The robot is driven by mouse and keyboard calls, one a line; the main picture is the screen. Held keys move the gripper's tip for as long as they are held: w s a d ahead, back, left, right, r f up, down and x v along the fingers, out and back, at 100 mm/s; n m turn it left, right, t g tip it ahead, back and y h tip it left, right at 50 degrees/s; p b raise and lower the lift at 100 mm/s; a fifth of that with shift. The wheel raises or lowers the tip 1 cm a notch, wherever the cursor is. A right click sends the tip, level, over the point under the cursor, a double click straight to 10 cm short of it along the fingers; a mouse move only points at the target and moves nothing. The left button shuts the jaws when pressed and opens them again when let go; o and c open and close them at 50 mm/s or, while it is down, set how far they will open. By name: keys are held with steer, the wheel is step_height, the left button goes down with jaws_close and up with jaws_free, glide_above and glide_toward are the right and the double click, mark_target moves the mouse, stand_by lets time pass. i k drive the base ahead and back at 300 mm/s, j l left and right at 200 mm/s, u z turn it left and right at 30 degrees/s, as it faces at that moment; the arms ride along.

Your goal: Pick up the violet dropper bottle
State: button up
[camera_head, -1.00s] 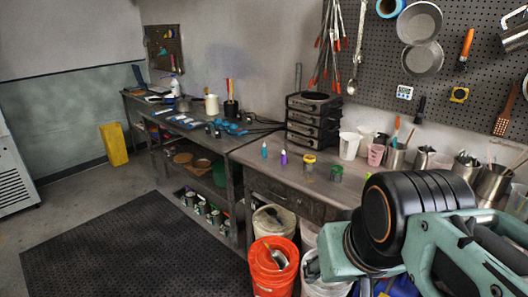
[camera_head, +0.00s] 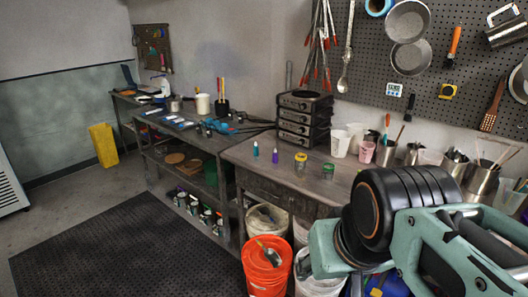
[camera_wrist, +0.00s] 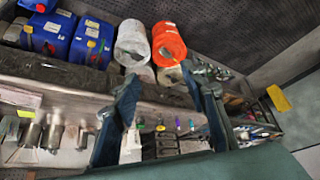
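The violet dropper bottle (camera_head: 275,157) stands upright on the grey workbench (camera_head: 236,153), near its left part, in the head view. A teal dropper bottle (camera_head: 256,150) stands just left of it. In the wrist view the violet bottle (camera_wrist: 178,124) looks small and far off, between the two fingers. My gripper (camera_wrist: 162,82) is open and empty, its fingers wide apart. It is well away from the bottle. In the head view my arm fills the lower right and the fingertips cannot be made out.
A yellow-lidded jar (camera_head: 300,162) and a green-lidded jar (camera_head: 328,171) stand right of the bottle. A black drawer stack (camera_head: 304,118) stands behind, with pale cups (camera_head: 340,143) to the right. An orange bucket (camera_head: 263,270) and other buckets sit below the bench front. Dark matting covers the floor at left.

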mark_target(275, 155)
steer(key=i+j+z, duration=0.25)
steer(key=i+j, duration=0.25)
steer(key=i, duration=0.25)
steer(key=i+j+z, duration=0.3)
steer(key=i+j, duration=0.35)
steer(key=i, duration=0.1)
